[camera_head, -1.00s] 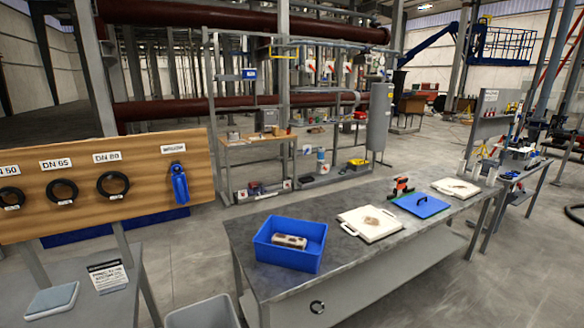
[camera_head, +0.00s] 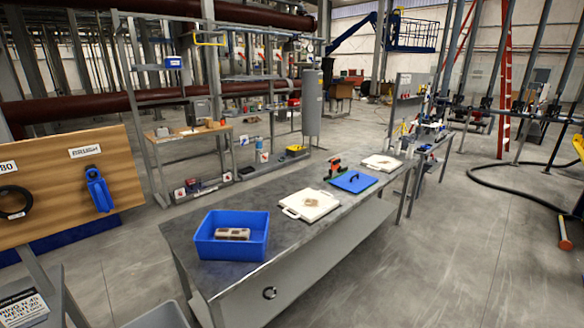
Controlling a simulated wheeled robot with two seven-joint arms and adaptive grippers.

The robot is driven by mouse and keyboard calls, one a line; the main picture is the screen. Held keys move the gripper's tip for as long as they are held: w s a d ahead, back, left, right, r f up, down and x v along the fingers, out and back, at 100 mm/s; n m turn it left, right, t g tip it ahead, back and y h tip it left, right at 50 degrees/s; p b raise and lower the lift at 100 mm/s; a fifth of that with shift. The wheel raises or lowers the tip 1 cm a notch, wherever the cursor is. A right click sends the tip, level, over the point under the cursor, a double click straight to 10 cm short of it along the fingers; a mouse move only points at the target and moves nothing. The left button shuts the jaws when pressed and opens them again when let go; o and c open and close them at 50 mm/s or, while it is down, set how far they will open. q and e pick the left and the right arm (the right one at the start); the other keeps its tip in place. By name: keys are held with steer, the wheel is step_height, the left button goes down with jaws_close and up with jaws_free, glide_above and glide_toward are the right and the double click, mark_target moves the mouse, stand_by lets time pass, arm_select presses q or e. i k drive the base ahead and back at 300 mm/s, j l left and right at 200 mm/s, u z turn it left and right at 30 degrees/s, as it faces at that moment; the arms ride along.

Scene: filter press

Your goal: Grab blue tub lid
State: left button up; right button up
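The blue lid (camera_head: 353,181) with a dark handle on top lies flat on the grey metal workbench (camera_head: 290,231), between two white plates. The open blue tub (camera_head: 232,236) stands at the near left end of the same bench, with a grey and brown block (camera_head: 232,234) inside it. Neither of my grippers shows in the head view.
A white plate (camera_head: 310,205) with a brown patch lies between tub and lid, and another white plate (camera_head: 382,162) lies beyond the lid. An orange and black tool (camera_head: 333,168) stands behind the lid. Open floor (camera_head: 400,270) lies right of the bench.

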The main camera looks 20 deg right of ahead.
mark_target(354, 181)
steer(key=i+l, duration=0.45)
steer(key=l, duration=0.3)
steer(key=i+l+z, duration=0.1)
steer(key=i+l, duration=0.35)
steer(key=l, duration=0.25)
steer(key=i+l, duration=0.45)
steer(key=l, duration=0.25)
steer(key=i+l+z, duration=0.1)
steer(key=i+l, duration=0.35)
steer(key=l, duration=0.25)
steer(key=i+l, duration=0.5)
steer(key=l, duration=0.15)
steer(key=l+z, duration=0.05)
